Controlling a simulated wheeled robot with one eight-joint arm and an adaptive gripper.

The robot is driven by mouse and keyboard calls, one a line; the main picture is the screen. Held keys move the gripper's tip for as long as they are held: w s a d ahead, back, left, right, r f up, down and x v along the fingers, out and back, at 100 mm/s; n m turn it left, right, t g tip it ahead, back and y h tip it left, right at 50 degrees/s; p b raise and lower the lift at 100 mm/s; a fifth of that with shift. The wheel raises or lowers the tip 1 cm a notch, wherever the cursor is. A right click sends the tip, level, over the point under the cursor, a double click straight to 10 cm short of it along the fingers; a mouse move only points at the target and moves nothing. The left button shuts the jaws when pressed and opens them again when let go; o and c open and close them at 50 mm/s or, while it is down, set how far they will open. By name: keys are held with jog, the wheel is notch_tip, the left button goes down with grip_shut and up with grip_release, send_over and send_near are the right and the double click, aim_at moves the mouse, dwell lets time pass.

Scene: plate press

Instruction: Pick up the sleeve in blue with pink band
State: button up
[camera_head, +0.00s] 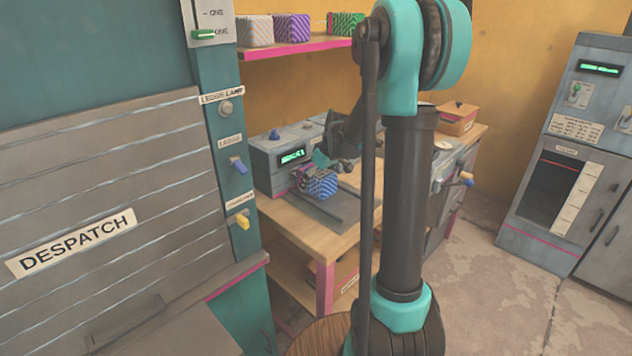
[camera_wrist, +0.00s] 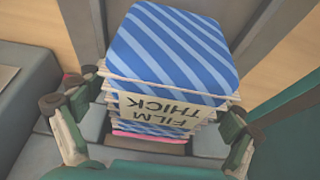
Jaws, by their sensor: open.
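The blue striped sleeve (camera_wrist: 172,50) fills the middle of the wrist view. It has pale edges, a label reading "FILM THICK" and a pink strip low on its near side. In the head view the blue sleeve (camera_head: 321,184) sits on the bench at the front of a grey machine with a green display. My gripper (camera_wrist: 150,128) is open, with one finger left of the sleeve and one right of it, both apart from it. In the head view my gripper (camera_head: 325,163) is just above and beside the sleeve, small and partly hidden.
The grey machine (camera_head: 276,160) stands close behind the sleeve. A shelf (camera_head: 290,52) above holds grey, purple and green patterned sleeves. The despatch shutter (camera_head: 100,190) is at the left. A wooden box (camera_head: 457,121) is at the bench's far end. The floor at right is clear.

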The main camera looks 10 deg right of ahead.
jog(key=shift+c, duration=0.6)
jog(key=c, duration=1.5)
